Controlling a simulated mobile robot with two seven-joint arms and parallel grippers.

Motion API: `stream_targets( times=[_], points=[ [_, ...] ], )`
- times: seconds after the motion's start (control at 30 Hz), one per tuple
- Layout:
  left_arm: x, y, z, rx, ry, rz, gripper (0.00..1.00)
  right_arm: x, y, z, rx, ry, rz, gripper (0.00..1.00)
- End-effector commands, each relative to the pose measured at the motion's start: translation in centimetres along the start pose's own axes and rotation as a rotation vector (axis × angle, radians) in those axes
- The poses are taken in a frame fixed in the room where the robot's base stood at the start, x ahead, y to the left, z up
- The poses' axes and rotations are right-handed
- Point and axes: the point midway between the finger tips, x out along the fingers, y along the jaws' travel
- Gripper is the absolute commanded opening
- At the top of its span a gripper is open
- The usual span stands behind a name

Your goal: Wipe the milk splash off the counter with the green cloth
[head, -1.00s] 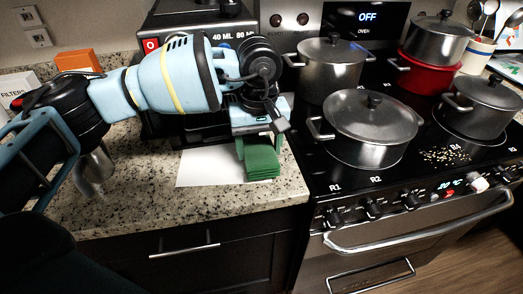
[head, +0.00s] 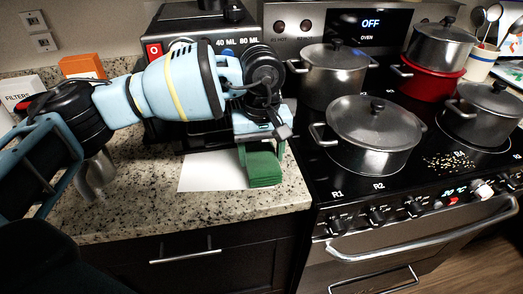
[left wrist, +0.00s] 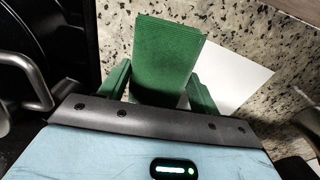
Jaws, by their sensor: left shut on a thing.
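The green cloth (head: 264,166) is a folded, thick stack hanging below my left gripper (head: 262,141), over the counter near its right end. In the left wrist view the cloth (left wrist: 165,55) sits between the two green fingers of the left gripper (left wrist: 160,85), which is shut on it. A flat white patch (head: 210,172) with straight edges lies on the speckled counter (head: 130,205), beside and partly behind the cloth. It also shows in the left wrist view (left wrist: 232,75). I cannot tell whether it is the milk or a sheet. My right gripper is out of view.
The stove stands to the right with a large lidded pot (head: 370,135) near its front left and several more pots behind. Small crumbs (head: 450,162) lie on the cooktop. A coffee machine (head: 165,50) is behind my left arm. The counter's front left is mostly clear.

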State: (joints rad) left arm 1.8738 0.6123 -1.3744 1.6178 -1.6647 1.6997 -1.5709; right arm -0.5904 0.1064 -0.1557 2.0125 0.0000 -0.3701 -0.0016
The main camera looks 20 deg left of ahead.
Motion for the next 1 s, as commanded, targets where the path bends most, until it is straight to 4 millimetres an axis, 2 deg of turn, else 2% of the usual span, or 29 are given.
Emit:
stream_targets(
  times=[0.73, 1.0],
  points=[
    [1.1, 0.0, 0.1, 0.000, 0.000, 0.001, 0.45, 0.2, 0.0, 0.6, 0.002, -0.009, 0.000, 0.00],
    [0.8, 0.0, 1.9, 0.002, 0.001, 0.001, 0.45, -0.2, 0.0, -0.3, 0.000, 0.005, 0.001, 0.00]
  ],
)
